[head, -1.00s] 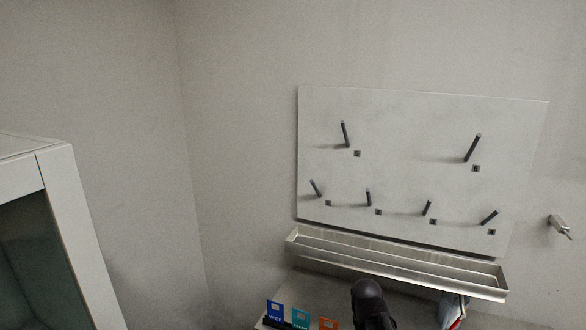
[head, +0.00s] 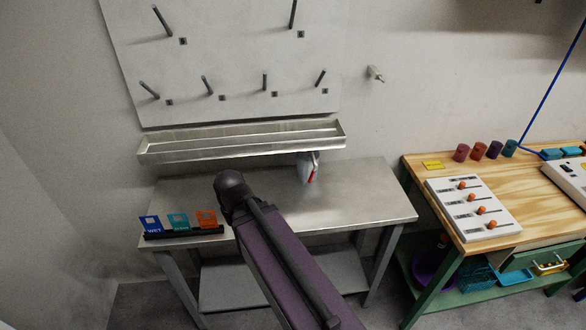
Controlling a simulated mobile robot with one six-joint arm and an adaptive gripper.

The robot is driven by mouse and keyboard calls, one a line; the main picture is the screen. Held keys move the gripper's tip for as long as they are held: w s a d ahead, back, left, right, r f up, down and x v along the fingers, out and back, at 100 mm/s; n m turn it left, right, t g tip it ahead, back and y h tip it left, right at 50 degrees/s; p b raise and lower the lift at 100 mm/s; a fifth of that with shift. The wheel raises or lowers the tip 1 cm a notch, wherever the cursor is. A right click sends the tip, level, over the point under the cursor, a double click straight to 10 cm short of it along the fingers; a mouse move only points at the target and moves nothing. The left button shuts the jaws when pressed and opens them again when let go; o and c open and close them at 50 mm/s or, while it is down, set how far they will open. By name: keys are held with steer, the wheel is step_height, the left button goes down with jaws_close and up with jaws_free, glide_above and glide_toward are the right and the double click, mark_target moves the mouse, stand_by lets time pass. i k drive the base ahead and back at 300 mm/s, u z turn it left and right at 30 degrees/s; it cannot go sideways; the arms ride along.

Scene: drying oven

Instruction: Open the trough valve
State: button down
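A long metal trough (head: 240,142) is fixed to the wall below a grey peg board. Under its right part hangs a small red piece (head: 312,175), which looks like the valve handle; it points down. A pale, translucent container or fitting (head: 303,168) is just behind or beside it, and I cannot tell which. Whether the valve is open is too small to tell. My purple arm reaches up from the bottom, its dark joint left of and below the red piece. My gripper is not visible in this view.
The steel table (head: 350,195) under the trough is mostly clear. A rack (head: 185,232) with blue, teal and orange cards stands at its left. To the right, a wooden bench (head: 440,225) holds a panel with orange knobs (head: 470,208) and several coloured cups.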

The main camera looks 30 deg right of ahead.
mark_target(313, 173)
steer(key=z, duration=0.15)
steer(key=k, duration=0.55)
steer(key=z, duration=0.55)
steer(key=k, duration=0.75)
steer(key=u, duration=0.1)
steer(key=i, duration=0.8)
steer(key=u, duration=0.4)
